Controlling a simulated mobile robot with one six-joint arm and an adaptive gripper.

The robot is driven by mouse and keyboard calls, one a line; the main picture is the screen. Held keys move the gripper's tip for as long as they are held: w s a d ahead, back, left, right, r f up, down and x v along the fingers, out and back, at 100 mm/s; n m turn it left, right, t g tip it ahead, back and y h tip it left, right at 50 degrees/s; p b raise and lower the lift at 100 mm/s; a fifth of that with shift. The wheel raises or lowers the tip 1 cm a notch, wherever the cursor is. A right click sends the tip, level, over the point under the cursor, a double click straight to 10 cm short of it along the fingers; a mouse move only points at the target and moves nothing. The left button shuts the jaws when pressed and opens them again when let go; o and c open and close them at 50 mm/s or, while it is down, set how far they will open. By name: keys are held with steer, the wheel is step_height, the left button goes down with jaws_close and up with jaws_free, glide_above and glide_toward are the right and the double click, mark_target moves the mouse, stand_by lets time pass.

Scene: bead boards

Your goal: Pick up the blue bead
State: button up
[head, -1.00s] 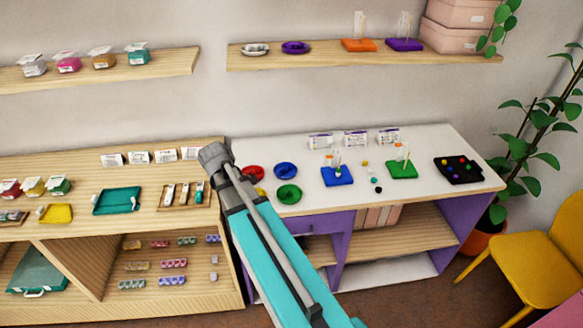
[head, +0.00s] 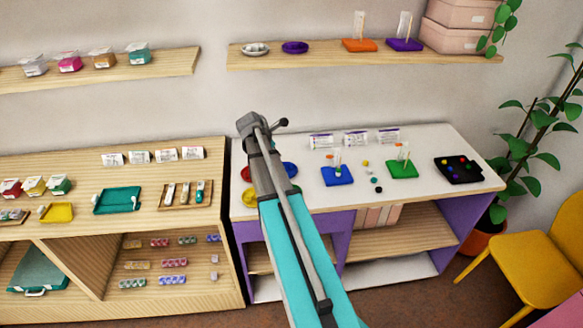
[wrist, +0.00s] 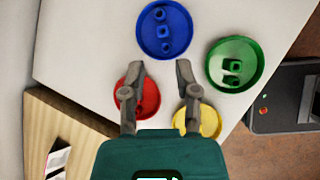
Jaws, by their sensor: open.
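In the wrist view a round blue dish (wrist: 147,33) holds three blue beads (wrist: 163,31) in a rough column. My gripper (wrist: 160,68) is open and empty. Its fingertips are just below the blue dish in that view, apart from the beads. In the head view the blue dish (head: 290,169) lies on the white tabletop, partly behind my arm; its beads are too small to make out. My gripper (head: 267,122) shows there above the table's back left part, mostly hidden by my wrist.
Red (wrist: 150,101), yellow (wrist: 208,121) and green (wrist: 248,52) dishes surround the gripper's area. Rightward stand a blue board (head: 338,177) and a green board (head: 402,170) with pegs, loose beads, and a black tray (head: 440,160). White packets (head: 355,138) stand at the back.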

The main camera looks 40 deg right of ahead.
steer(key=shift+f, duration=0.1)
steer(key=b, duration=0.6)
glide_toward(289, 166)
steer(key=x, duration=0.2)
steer(key=shift+d+f, duration=0.15)
steer(key=shift+f, duration=0.1)
steer(key=shift+b+x, duration=0.65)
steer(key=shift+x, duration=0.15)
steer(key=shift+d+f, duration=0.1)
steer(key=shift+d, duration=0.1)
steer(key=shift+b+x, duration=2.2)
steer(key=shift+x, duration=0.2)
steer(key=c, duration=0.4)
